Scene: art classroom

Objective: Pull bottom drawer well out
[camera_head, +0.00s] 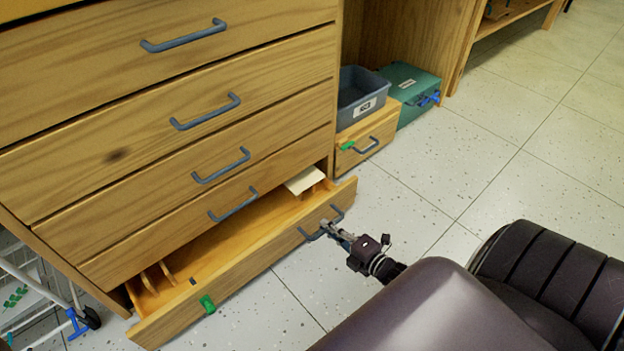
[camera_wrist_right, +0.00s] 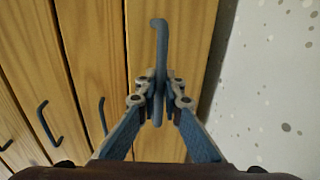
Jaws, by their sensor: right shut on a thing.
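The wooden bottom drawer (camera_head: 245,275) of the cabinet is partly out, with its inside showing. It holds upright wooden dividers (camera_head: 167,272) and a pale flat thing (camera_head: 303,181). A green tab (camera_head: 207,304) sits on its front edge. My right gripper (camera_head: 329,229) is shut on the drawer's blue-grey handle (camera_head: 338,213), towards the right end of the front. In the right wrist view the fingers (camera_wrist_right: 159,98) close around the handle bar (camera_wrist_right: 158,45). My left gripper is not in view.
Several shut drawers (camera_head: 160,120) with similar handles are above. To the right stand a small wooden drawer box (camera_head: 368,140) with a grey bin (camera_head: 352,88) on it and a green case (camera_head: 412,85). A white wire rack (camera_head: 35,285) is at left. Speckled floor (camera_head: 300,290) before the drawer is clear.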

